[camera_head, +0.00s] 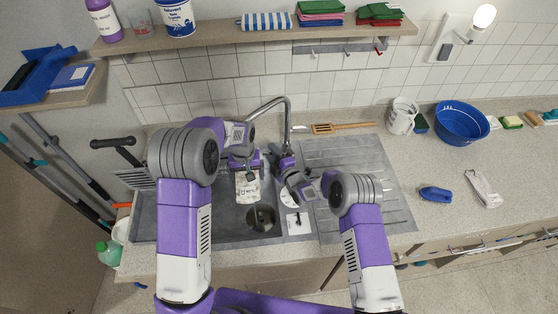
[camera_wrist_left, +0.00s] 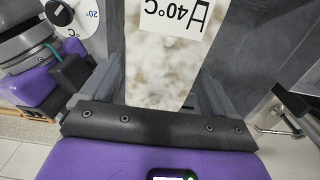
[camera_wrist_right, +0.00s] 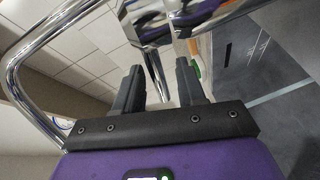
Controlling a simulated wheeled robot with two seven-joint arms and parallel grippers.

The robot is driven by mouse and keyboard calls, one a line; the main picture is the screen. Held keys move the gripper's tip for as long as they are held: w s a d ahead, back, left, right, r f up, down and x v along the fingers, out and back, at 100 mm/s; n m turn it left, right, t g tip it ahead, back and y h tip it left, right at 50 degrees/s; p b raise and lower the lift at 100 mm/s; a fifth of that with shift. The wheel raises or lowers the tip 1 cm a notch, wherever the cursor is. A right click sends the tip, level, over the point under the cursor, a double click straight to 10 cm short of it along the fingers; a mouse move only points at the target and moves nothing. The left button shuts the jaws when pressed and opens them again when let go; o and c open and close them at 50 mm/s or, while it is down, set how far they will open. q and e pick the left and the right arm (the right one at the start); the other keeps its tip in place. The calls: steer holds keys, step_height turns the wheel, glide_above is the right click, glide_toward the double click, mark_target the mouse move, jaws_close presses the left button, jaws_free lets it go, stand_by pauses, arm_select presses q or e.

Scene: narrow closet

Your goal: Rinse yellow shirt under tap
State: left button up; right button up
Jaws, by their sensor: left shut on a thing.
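My left gripper (camera_head: 244,172) is over the sink basin, shut on a pale cloth with yellow-brown blotches (camera_head: 248,190). In the left wrist view the cloth (camera_wrist_left: 165,65) lies between the fingers and bears a white label reading 40°C. No plain yellow shirt shows; I cannot tell whether this cloth is the shirt. The chrome tap (camera_head: 287,115) arches behind the sink; its pipe also shows in the right wrist view (camera_wrist_right: 22,75). My right gripper (camera_head: 277,157) is near the tap base. In the right wrist view its fingers (camera_wrist_right: 162,85) are apart, with chrome metal beyond them.
The grey sink (camera_head: 222,215) has a dark round part (camera_head: 261,217) in it. The ribbed drainboard (camera_head: 385,190) lies right, with a wooden spatula (camera_head: 340,127) behind it. A white jug (camera_head: 401,116), blue basin (camera_head: 462,122) and blue brush (camera_head: 435,194) stand farther right. A shelf (camera_head: 220,37) hangs above.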

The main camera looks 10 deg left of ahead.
steer(key=v, duration=1.1)
steer(key=shift+s+d, duration=0.2)
steer(key=shift+s, duration=0.05)
stand_by(0.6)
stand_by(0.4)
stand_by(0.6)
steer(key=shift+f, duration=0.1)
stand_by(0.5)
